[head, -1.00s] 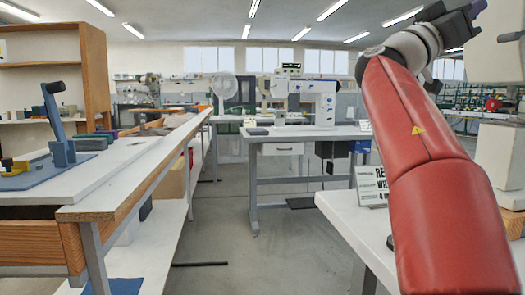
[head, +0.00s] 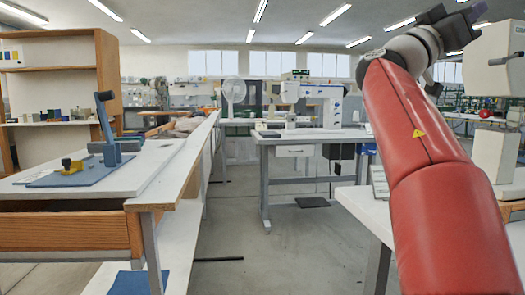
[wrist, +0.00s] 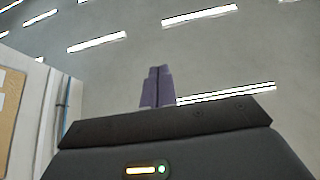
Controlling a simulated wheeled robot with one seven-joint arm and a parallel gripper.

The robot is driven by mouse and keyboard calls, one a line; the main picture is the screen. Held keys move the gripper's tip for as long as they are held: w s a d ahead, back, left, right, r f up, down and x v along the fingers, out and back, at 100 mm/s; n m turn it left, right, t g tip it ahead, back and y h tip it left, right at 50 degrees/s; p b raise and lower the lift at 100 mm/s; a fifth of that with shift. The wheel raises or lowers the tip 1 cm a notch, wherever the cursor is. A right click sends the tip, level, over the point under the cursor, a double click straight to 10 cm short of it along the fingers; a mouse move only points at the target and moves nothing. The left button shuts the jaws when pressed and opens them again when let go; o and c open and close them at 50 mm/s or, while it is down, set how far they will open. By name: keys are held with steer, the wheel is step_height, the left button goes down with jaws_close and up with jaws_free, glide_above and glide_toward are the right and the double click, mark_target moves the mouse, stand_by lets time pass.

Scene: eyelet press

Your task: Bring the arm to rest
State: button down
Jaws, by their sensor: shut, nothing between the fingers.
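My red arm rises on the right of the head view and bends at the top. My gripper (head: 478,12) is at the top right, raised well above the tables, near a white machine head. In the wrist view the two purple fingers (wrist: 157,86) are together, with nothing between them. They point up toward the ceiling lights.
A bench (head: 168,178) on the left holds a blue lever press (head: 108,135) and a yellow piece (head: 72,165) on a blue mat (head: 60,178). A sewing machine (head: 325,103) stands on a table farther back. A white table (head: 365,210) is close at right. Open floor lies between.

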steer(key=d+f+n+t+y, duration=0.2)
steer(key=f+n+y, duration=0.25)
steer(key=f, duration=0.65)
steer(key=d+f+n+t+y, duration=0.1)
steer(key=f+n+t+y, duration=0.4)
steer(key=f, duration=0.6)
steer(key=s+a+f+n+g+y, duration=0.2)
steer(key=s+a+f+y, duration=0.4)
steer(key=f, duration=0.6)
steer(key=s+a+f+n+g+y, duration=0.15)
steer(key=s+a+f+y, duration=0.35)
steer(key=a+f, duration=0.55)
steer(key=s+a+f+n+g+y, duration=0.1)
steer(key=s+a+f+n+y, duration=0.4)
steer(key=f, duration=0.8)
step_height(320, 180, down, 12)
steer(key=s+a+r+m+h+b, duration=0.1)
steer(key=s+a+m+b, duration=0.15)
steer(key=b, duration=0.75)
step_height(320, 180, up, 13)
steer(key=p, duration=1.3)
steer(key=shift+s+d+n, duration=0.15)
steer(key=shift+d+n, duration=0.3)
